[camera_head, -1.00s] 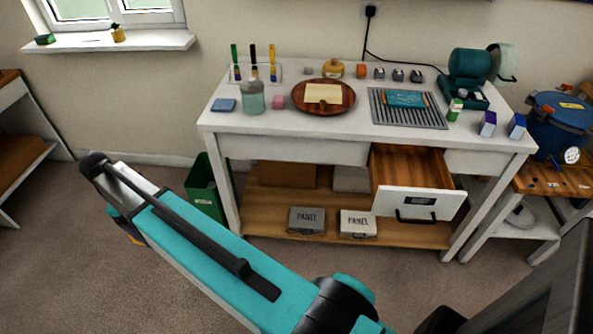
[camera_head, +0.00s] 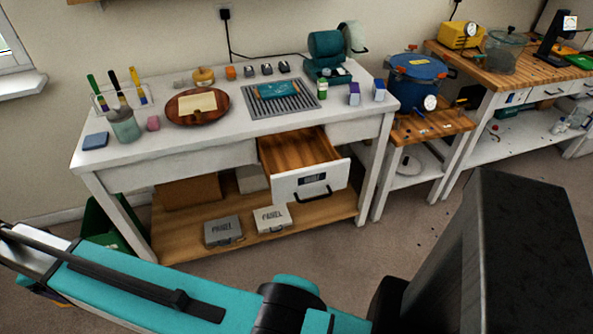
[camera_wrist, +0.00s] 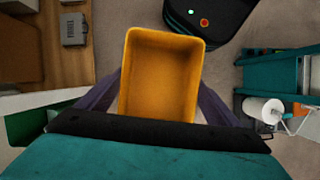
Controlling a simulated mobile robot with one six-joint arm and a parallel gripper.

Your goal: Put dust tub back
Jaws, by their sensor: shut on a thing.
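The dust tub appears to be the yellow-orange open box (camera_wrist: 160,75) in the wrist view. Its inside faces the camera and looks empty. My gripper (camera_wrist: 159,98) is shut on it, with one dark finger along each side wall. In the head view neither the gripper nor the tub shows; only part of my arm is along the bottom. The workbench drawer (camera_head: 311,184) stands pulled out, and its wooden inside looks empty. Its front label is too small to read surely.
The white workbench (camera_head: 215,140) carries a brown round tray (camera_head: 176,113), jars and brushes. Two panel boxes (camera_head: 223,231) (camera_head: 272,219) sit on its lower shelf. A green bin (camera_head: 97,228) stands at its left. A blue pot (camera_head: 417,72) is on the side table. Floor before the bench is clear.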

